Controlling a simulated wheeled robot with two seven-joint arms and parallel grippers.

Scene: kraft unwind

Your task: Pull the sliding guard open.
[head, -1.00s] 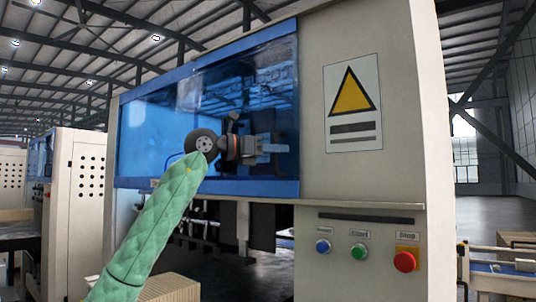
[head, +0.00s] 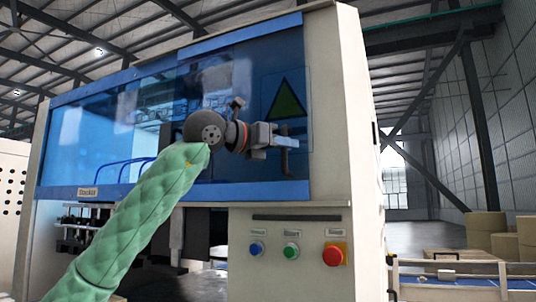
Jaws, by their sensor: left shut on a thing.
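The sliding guard (head: 215,95) is a see-through blue panel in a blue frame on the front of a cream machine. It reaches over the right part of the front, and the warning triangle (head: 286,101) shows dark green through it. A dark upright handle (head: 285,162) is near the guard's right edge. My left gripper (head: 284,142) is at this handle and shut on it; the fingers partly hide it. My left arm, in a green quilted sleeve, comes up from the lower left and hides part of the panel. My right gripper is not in view.
Below the guard are a blue button (head: 256,249), a green button (head: 291,251) and a red stop button (head: 334,254).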

